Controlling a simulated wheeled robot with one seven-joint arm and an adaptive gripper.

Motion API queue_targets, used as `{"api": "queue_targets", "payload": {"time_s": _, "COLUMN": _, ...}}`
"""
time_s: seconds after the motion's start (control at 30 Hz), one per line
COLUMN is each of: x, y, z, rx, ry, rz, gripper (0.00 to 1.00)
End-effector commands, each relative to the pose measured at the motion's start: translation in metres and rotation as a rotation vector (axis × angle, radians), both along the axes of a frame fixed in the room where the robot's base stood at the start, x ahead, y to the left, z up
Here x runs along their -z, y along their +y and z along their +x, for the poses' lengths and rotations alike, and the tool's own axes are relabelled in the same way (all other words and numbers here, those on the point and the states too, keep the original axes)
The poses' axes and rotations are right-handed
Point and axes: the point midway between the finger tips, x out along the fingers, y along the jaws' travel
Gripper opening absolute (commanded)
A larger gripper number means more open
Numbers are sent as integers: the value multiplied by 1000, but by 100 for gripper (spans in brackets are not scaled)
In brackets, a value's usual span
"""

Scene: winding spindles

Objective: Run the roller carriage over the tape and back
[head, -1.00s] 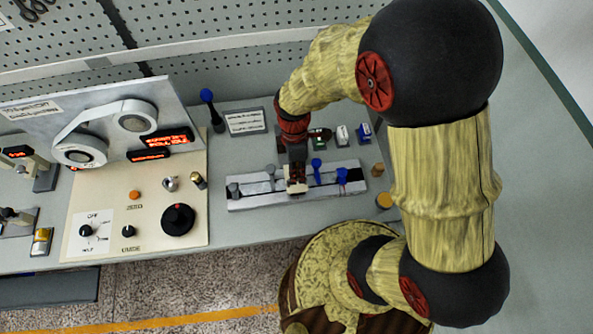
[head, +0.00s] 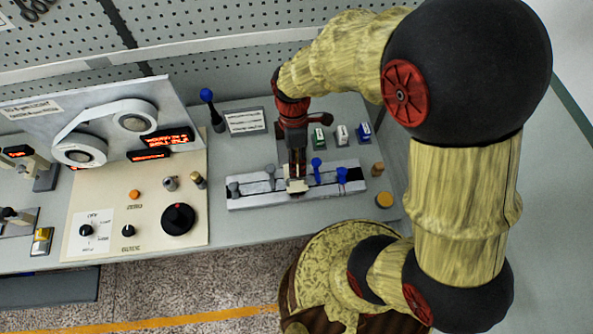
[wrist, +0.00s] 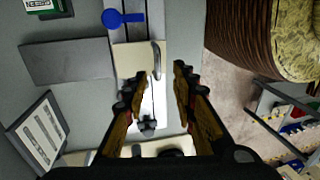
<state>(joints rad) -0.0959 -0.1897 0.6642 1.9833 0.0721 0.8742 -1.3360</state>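The splicing track (head: 240,203) is a pale metal bar with a dark groove, lying on the bench. A cream block (head: 298,186), which looks like the roller carriage, sits across its middle. In the wrist view the cream block (wrist: 131,62) carries a curved metal handle (wrist: 157,60). My gripper (head: 297,175) is over the block, pointing down. In the wrist view my gripper (wrist: 154,84) is open, its fingers apart with a clear gap between them and the handle just past the tips. I cannot make out the tape in the groove.
Blue levers (head: 316,165) stand on the track right of the block, and grey knobs (head: 270,170) to the left. Small coloured boxes (head: 341,134) and a label plate (head: 246,121) are behind. A control panel (head: 150,188) with a black dial fills the left.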

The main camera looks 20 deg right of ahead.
Motion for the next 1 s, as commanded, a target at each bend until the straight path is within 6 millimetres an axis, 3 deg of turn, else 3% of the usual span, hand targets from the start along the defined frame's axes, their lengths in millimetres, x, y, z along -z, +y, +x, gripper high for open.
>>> {"api": "queue_targets", "payload": {"time_s": 0.2, "x": -42, "y": -2, "z": 8, "rx": 0, "ry": -3, "rz": -1, "gripper": 27}}
{"api": "queue_targets", "payload": {"time_s": 0.4, "x": -62, "y": -2, "z": 12, "rx": 0, "ry": -1, "rz": 0, "gripper": 27}}
{"api": "queue_targets", "payload": {"time_s": 1.0, "x": -66, "y": -2, "z": 12, "rx": 0, "ry": 1, "rz": 0, "gripper": 27}}
